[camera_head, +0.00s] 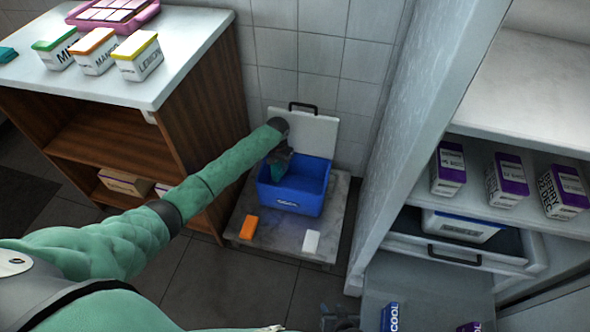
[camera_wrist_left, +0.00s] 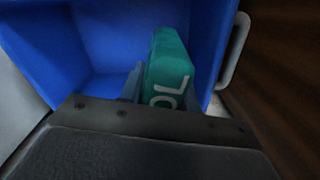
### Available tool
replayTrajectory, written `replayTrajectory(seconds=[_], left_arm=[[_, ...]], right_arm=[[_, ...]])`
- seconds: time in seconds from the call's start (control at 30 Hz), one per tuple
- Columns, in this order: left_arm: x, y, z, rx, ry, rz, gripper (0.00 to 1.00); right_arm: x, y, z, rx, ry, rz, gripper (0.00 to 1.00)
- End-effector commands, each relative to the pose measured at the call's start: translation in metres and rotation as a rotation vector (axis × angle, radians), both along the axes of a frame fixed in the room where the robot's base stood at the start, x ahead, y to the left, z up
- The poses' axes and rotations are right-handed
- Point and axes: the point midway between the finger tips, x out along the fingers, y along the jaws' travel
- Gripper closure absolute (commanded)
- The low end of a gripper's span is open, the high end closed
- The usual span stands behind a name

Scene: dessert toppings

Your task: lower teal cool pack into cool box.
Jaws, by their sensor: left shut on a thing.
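The blue cool box (camera_head: 290,198) stands open on a low grey platform, its white lid (camera_head: 315,132) raised behind it. My left gripper (camera_head: 280,160) points down at the box's left back part and is shut on the teal cool pack (camera_head: 278,173). In the left wrist view the teal cool pack (camera_wrist_left: 168,62) is upright between the fingers, white letters on its side, with the blue box interior (camera_wrist_left: 105,45) around it. Its lower end is hidden, so I cannot tell whether it touches the floor. My right gripper (camera_head: 340,318) is at the bottom edge, its fingers unclear.
An orange pack (camera_head: 249,227) and a white pack (camera_head: 311,242) lie on the platform (camera_head: 275,246) before the box. A wooden cabinet (camera_head: 205,120) stands close on the left. A tall white unit (camera_head: 410,120) with a pulled-out drawer (camera_head: 455,255) stands on the right.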

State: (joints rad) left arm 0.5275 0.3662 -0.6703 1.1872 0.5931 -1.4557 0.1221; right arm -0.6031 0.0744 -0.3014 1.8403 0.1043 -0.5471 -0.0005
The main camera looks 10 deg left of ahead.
Motion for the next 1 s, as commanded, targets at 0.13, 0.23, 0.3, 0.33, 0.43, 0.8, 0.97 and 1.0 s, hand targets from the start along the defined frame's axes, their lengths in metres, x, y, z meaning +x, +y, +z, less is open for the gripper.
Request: replayTrajectory(seconds=[0.13, 0.23, 0.3, 0.33, 0.43, 0.8, 0.97, 1.0], left_arm=[[0.0, 0.0, -0.007, 0.0, 0.0, 0.001, 1.0], [0.0, 0.0, -0.011, 0.0, 0.001, 0.001, 1.0], [0.0, 0.0, -0.013, 0.0, 0.0, 0.001, 1.0], [0.0, 0.0, -0.014, 0.0, 0.0, 0.001, 1.0], [0.0, 0.0, -0.018, 0.0, -0.001, 0.001, 1.0], [0.0, 0.001, -0.033, 0.001, 0.0, 0.002, 1.0], [0.0, 0.0, -0.039, 0.001, 0.0, 0.001, 1.0], [0.0, 0.0, -0.041, 0.001, 0.0, 0.001, 1.0]], right_arm=[[0.0, 0.0, -0.003, 0.0, 0.0, 0.0, 0.64], [0.0, 0.0, -0.004, 0.0, 0.0, 0.0, 0.64], [0.0, 0.0, -0.005, 0.0, 0.0, 0.0, 0.64], [0.0, 0.0, -0.006, 0.0, 0.0, 0.0, 0.64], [0.0, 0.0, -0.007, 0.0, 0.0, 0.0, 0.64], [0.0, 0.0, -0.012, 0.0, 0.0, 0.0, 0.64], [0.0, 0.0, -0.015, 0.0, 0.0, 0.0, 0.64], [0.0, 0.0, -0.016, 0.0, 0.0, 0.0, 0.64]])
